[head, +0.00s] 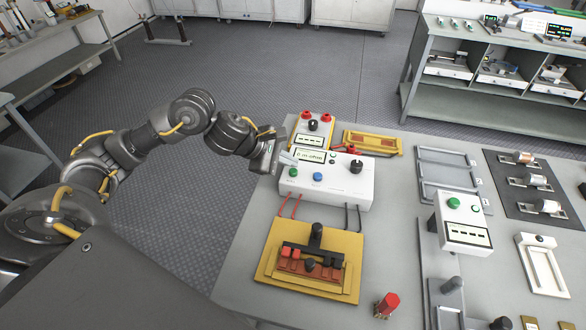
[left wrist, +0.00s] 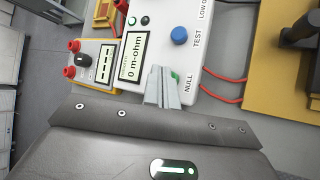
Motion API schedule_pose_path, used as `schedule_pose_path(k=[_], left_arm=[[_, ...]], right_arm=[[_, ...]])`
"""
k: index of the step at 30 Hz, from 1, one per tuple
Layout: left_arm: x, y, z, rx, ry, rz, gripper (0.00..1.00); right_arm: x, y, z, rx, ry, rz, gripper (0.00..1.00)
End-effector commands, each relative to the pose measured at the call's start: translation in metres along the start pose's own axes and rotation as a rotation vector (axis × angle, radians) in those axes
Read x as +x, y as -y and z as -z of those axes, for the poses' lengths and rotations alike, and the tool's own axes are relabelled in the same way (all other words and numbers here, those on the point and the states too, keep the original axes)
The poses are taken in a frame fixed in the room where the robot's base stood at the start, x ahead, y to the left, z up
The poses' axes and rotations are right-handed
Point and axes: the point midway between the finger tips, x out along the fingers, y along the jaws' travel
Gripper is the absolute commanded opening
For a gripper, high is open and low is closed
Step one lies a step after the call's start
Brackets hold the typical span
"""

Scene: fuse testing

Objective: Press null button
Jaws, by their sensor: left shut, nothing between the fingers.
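The white meter (head: 340,188) stands near the table's left side. Its green null button (head: 293,172) is at the left of its front, beside the blue TEST button (head: 318,176). My left gripper (head: 287,157) is shut and empty, with its tips just above the green button. In the left wrist view, the gripper tips (left wrist: 158,72) partly cover the green button (left wrist: 176,77), next to the printed word NULL. I cannot tell whether they touch it. The meter's display (left wrist: 131,56) reads 0 m-ohm. My right gripper does not show.
A yellow fuse fixture (head: 312,260) lies in front of the meter, joined by red and black leads. A yellow instrument with red terminals (head: 312,130) stands behind it. A small white box with a green button (head: 463,222) and grey trays (head: 448,165) are to the right.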

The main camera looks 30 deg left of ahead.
Motion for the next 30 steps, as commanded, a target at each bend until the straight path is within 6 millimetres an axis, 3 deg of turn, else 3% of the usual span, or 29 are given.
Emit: schedule_pose_path(k=[10,24,30], left_arm=[[-0.003,-0.002,-0.002,0.001,0.0,0.0,0.0],[-0.033,-0.024,-0.024,0.001,0.0,0.0,0.0],[-0.035,-0.025,-0.025,0.001,0.0,0.001,0.0]], right_arm=[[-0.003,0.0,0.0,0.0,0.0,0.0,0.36],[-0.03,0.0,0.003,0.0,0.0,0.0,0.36],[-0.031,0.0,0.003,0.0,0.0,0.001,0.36]])
